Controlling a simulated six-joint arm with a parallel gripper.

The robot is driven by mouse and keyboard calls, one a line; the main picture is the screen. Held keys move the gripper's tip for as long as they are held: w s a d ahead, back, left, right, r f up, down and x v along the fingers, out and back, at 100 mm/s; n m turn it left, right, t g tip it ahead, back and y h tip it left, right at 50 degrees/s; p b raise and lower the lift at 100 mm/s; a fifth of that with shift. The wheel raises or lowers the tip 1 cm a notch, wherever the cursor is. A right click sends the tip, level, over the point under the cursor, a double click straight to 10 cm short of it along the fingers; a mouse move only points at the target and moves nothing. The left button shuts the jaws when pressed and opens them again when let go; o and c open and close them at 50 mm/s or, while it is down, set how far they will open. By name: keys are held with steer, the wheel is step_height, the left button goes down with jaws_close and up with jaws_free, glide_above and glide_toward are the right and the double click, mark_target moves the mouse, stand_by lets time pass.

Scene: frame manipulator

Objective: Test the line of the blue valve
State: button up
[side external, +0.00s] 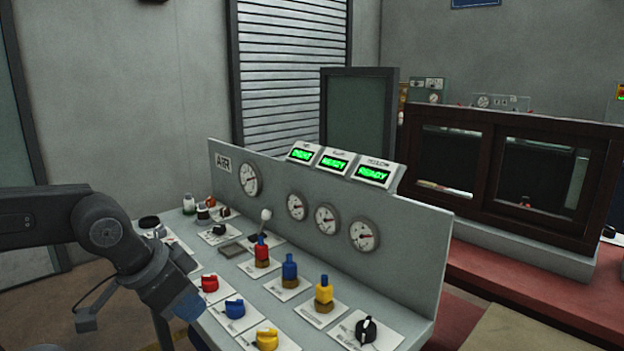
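A blue knob (235,307) sits on a white label plate at the front of the grey console, between a red knob (210,284) and a yellow knob (267,338). Behind it stands a blue upright fitting (289,270) on a brass base, between a red fitting (262,252) and a yellow fitting (324,291). A black selector knob (366,328) is at the console's near right corner. Three green-lit displays (335,164) top the panel; the middle and right ones read READY, the left one reads differently. My gripper (188,306) is left of the blue knob, apparently not touching it; its fingers are unclear.
A lever with a pale ball top (265,215) and several small knobs stand toward the far left end. A dark-framed cabinet (500,180) stands behind at right.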

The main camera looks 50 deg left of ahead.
steer(key=o, duration=0.3)
steer(key=shift+r, duration=0.1)
steer(key=o, duration=0.6)
steer(key=w+d+r+n+g, duration=0.1)
steer(key=w+r, duration=0.3)
steer(key=w, duration=0.4)
steer(key=shift+o, duration=1.4)
steer(key=w+d+n+g, duration=0.1)
steer(key=w+d, duration=0.1)
steer(key=w, duration=0.7)
steer(key=shift+g, duration=0.4)
steer(key=n+g, duration=0.3)
glide_above(367, 322)
step_height(367, 322, down, 10)
step_height(367, 322, down, 13)
steer(key=shift+f, duration=0.1)
steer(key=shift+m, duration=0.3)
steer(key=c, duration=0.9)
